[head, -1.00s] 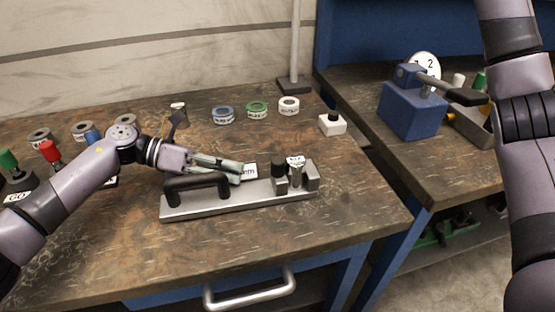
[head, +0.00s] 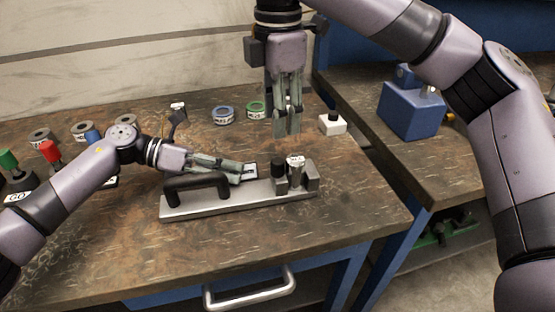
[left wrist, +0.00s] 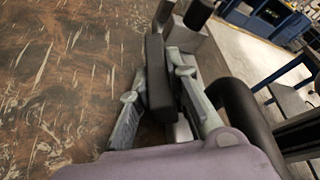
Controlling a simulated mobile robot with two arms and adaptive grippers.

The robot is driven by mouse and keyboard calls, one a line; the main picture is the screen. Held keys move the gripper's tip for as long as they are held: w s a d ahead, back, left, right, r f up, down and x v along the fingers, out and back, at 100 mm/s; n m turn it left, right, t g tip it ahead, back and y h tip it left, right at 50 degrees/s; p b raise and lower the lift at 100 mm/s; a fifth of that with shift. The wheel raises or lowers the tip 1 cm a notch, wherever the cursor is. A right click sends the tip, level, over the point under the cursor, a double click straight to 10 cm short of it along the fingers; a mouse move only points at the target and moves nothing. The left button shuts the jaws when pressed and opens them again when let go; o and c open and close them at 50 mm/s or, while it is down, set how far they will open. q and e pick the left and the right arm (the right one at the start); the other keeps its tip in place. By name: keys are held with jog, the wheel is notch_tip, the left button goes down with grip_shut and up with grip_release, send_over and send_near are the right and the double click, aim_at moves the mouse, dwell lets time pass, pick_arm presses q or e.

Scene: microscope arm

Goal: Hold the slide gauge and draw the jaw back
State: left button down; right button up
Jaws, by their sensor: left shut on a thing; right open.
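The slide gauge is a long grey metal bar (head: 235,203) on the bench, with a black handle (head: 197,184) at its left. A black knob (head: 279,169) and a grey block (head: 313,177) stand at its right end, with a small labelled cylinder (head: 296,165) between them. My left gripper (head: 240,170) is shut on the gauge's dark block (left wrist: 158,75), behind the handle; its light readout face (head: 250,171) shows at the fingertips. My right gripper (head: 288,128) is open and empty, pointing down above and behind the knob and cylinder.
A blue-labelled ring (head: 223,114) and a green ring (head: 256,109) lie at the back. The bench front is clear.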

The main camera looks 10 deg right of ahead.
aim_at(278, 159)
notch_tip(278, 159, down, 11)
jog(key=shift+w+f, duration=0.1)
dwell(0.3)
grip_shut()
dwell(0.5)
